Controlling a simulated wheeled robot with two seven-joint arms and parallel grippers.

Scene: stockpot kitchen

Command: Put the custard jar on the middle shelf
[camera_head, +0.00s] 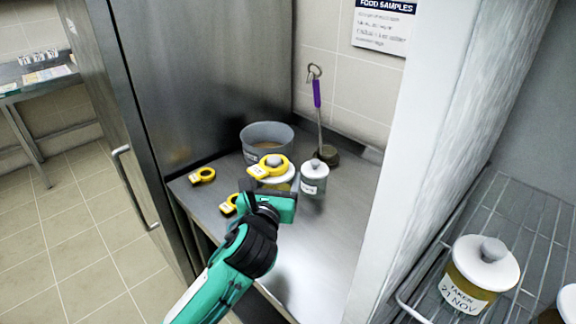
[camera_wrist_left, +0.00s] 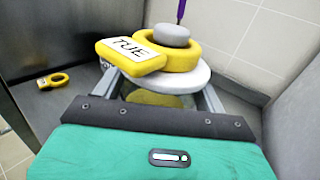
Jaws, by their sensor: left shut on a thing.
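The custard jar (camera_head: 283,184) has a white lid and yellow contents, and it is on or just above the steel counter. A yellow ring tag reading TUE (camera_wrist_left: 133,53) lies on its lid, around the grey knob (camera_wrist_left: 172,37). My left gripper (camera_head: 274,191) is shut on the jar, with a finger on either side in the left wrist view (camera_wrist_left: 160,88). A wire shelf (camera_head: 520,222) is at the right, behind a pale upright edge; which level it is I cannot tell. My right gripper is not in view.
A labelled jar (camera_head: 470,285) stands on the wire shelf, with part of another at its right. The counter's front right is clear.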

